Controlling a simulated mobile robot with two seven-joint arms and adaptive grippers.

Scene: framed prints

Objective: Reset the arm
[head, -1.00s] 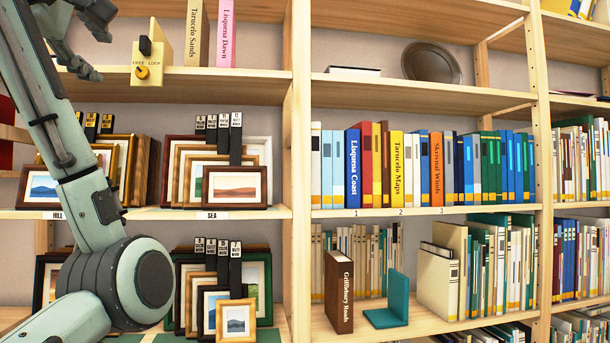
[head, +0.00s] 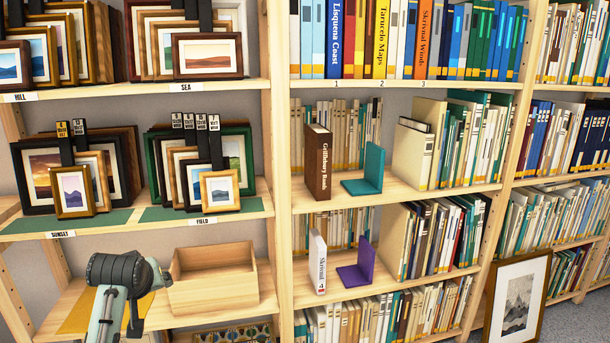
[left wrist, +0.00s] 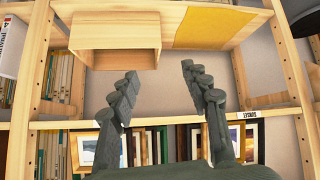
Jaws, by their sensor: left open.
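My left gripper (left wrist: 160,80) is open and empty in the left wrist view, its two dark fingers wide apart. That view is upside down. Framed prints (left wrist: 150,147) show at its bottom, partly hidden by the fingers. My left arm (head: 118,285) shows at the lower left of the head view, in front of the lower shelf; its gripper cannot be made out there. My right gripper is in neither view.
An open wooden bin (head: 215,292) stands beside a yellow mat (head: 80,312) on the lower shelf. Framed prints stand above on the SUNSET shelf (head: 20,228) and FIELD section (head: 250,206). Bookshelves with a purple bookend (head: 358,268) are to the right. A large framed print (head: 517,302) leans at lower right.

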